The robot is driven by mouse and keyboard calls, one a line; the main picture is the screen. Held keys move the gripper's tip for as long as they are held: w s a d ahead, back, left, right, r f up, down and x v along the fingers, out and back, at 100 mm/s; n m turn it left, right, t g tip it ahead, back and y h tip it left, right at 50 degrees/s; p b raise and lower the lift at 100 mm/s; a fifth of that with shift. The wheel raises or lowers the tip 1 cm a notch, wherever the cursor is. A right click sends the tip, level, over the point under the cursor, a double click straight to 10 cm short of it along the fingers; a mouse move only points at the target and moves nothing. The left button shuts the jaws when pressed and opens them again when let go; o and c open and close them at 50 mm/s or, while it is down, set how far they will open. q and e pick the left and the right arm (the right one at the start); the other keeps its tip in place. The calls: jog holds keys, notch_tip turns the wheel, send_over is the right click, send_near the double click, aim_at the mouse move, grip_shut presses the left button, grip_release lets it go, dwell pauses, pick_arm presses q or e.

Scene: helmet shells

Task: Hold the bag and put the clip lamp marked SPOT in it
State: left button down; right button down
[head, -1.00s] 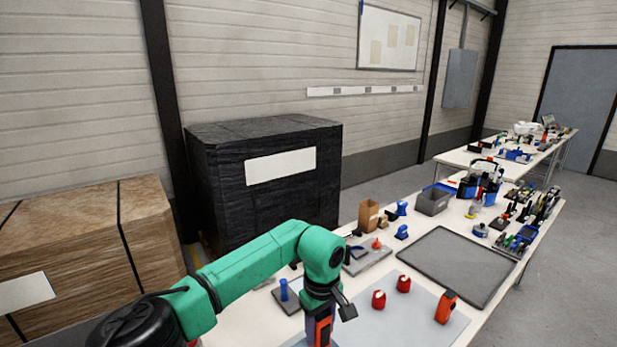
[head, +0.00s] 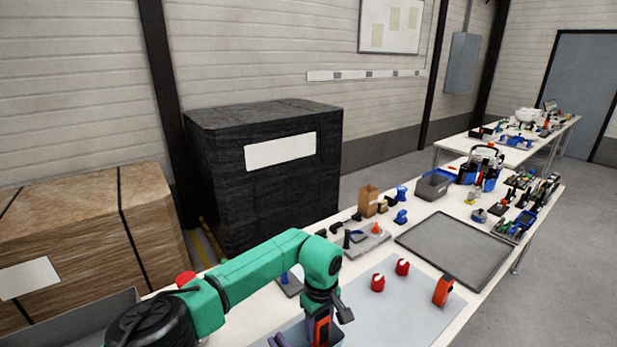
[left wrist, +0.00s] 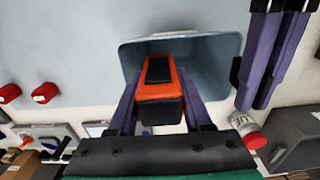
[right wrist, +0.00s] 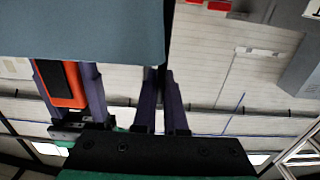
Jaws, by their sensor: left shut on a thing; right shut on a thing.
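My left gripper (head: 320,328) is shut on an orange and black clip lamp (left wrist: 160,85). In the left wrist view the lamp is in front of the open mouth of the blue-grey bag (left wrist: 215,60); how deep it sits cannot be told. No marking on the lamp is readable. My right gripper (left wrist: 254,106) is shut at the bag's right side in that view. In the right wrist view the bag (right wrist: 90,30) hides part of the right fingers (right wrist: 160,80), and the lamp (right wrist: 60,85) shows beside it. The bag is mostly cut off in the head view.
Another orange and black device (head: 443,290) and two red items (head: 377,283) (head: 402,267) lie on the pale mat (head: 400,310). An empty grey tray (head: 455,252) is behind. A red and white item (left wrist: 248,130) is near the bag in the left wrist view.

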pick_arm(q)
jog(key=shift+f, duration=0.85)
jog(key=shift+c, duration=1.2)
grip_release()
notch_tip(320, 180, up, 12)
jog(key=shift+r, duration=0.1)
